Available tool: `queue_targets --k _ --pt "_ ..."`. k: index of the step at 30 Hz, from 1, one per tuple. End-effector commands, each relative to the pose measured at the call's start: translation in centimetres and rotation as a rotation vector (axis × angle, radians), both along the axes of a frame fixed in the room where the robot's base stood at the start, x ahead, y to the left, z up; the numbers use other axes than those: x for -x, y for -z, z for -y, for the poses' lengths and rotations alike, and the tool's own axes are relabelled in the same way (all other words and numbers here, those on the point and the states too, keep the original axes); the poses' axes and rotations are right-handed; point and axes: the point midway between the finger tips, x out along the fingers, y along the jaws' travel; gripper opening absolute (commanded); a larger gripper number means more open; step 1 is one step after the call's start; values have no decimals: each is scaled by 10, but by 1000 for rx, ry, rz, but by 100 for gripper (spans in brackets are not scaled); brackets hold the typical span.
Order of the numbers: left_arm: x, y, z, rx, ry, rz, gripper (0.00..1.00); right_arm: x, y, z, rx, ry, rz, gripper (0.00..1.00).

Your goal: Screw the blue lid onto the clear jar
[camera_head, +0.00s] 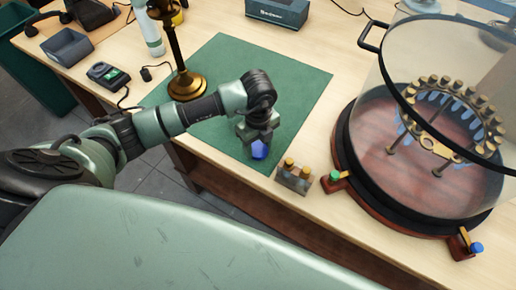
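My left gripper (257,137) points down over the front part of the green mat (294,88). A blue thing (260,150), probably the blue lid, shows at its fingertips, partly covered by them. I cannot tell whether the fingers are shut on it or only around it. I cannot make out a small clear jar; it may be hidden under the gripper and the blue thing. My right gripper is not in view.
A brass lamp stand (187,82) stands at the mat's left edge. A small block with brass-topped pegs (293,176) sits close to the right of the gripper. A large glass vessel on a round base (375,200) fills the right. The mat's right part is clear.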

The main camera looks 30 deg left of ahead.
Motion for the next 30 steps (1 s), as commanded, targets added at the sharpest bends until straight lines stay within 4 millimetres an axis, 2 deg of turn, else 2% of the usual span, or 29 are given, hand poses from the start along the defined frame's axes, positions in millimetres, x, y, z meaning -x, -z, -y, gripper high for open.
queue_targets --k 11,17,23,28,30 --pt "0 -2 0 0 0 1 16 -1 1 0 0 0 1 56" --pt "-1 -20 0 1 0 4 16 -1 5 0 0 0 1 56" --pt "-2 -65 0 0 1 9 16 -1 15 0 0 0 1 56" --pt "-2 -117 0 1 2 10 16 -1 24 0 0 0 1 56" --pt "-2 -139 -1 -2 1 10 16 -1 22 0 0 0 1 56"
